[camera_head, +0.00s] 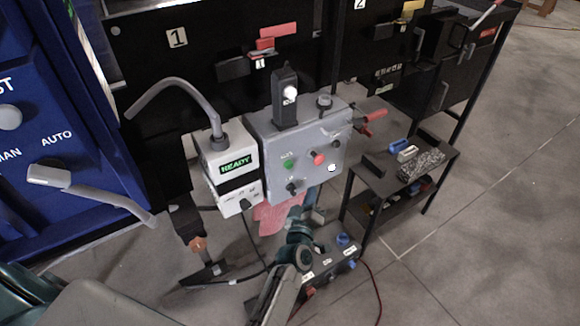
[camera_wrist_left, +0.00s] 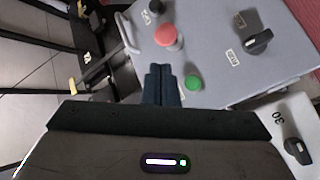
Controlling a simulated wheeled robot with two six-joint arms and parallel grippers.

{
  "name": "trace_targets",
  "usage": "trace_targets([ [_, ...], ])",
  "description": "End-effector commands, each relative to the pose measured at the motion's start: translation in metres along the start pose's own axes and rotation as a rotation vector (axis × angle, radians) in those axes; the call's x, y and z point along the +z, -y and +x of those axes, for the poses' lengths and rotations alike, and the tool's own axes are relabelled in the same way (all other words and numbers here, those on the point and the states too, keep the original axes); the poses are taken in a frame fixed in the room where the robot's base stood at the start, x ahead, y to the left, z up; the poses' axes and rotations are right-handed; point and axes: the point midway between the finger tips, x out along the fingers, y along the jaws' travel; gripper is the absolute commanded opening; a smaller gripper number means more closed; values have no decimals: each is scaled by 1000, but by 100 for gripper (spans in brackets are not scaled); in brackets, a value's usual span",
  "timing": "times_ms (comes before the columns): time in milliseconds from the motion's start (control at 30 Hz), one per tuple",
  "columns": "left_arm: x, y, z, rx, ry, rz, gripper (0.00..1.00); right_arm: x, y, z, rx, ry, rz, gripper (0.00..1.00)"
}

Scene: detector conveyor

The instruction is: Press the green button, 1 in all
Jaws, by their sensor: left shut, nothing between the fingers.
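The green button (camera_head: 289,165) is on the front of a grey control box (camera_head: 262,150), left of a red button (camera_head: 318,158). In the left wrist view the green button (camera_wrist_left: 193,82) is just right of the fingertips, and the red button (camera_wrist_left: 168,37) is above them. My left gripper (camera_head: 312,196) is low in front of the box in the head view. In the left wrist view its dark fingers (camera_wrist_left: 161,82) are together and empty. I cannot tell whether the fingers touch the panel. My right gripper is not in view.
A white READY box (camera_head: 218,150) stands left of the control box. Black knobs (camera_head: 293,188) (camera_wrist_left: 258,41) are on the panel. A small black table (camera_head: 375,185) with several items is at right. A blue cabinet (camera_head: 75,110) is at left. Open floor (camera_head: 480,240) lies at right.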

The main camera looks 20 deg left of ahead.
Motion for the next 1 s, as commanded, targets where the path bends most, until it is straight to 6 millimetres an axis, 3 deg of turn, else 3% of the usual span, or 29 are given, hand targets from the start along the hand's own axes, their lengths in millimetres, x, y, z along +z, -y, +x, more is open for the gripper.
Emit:
trace_targets([
  [267, -5, 4, 7, 1, 2, 2, 0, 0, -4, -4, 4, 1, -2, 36],
  [700, -34, 35, 48, 0, 2, 4, 0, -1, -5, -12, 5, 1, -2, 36],
  [1000, -44, 45, 61, -1, 2, 1, 0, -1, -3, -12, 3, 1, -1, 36],
])
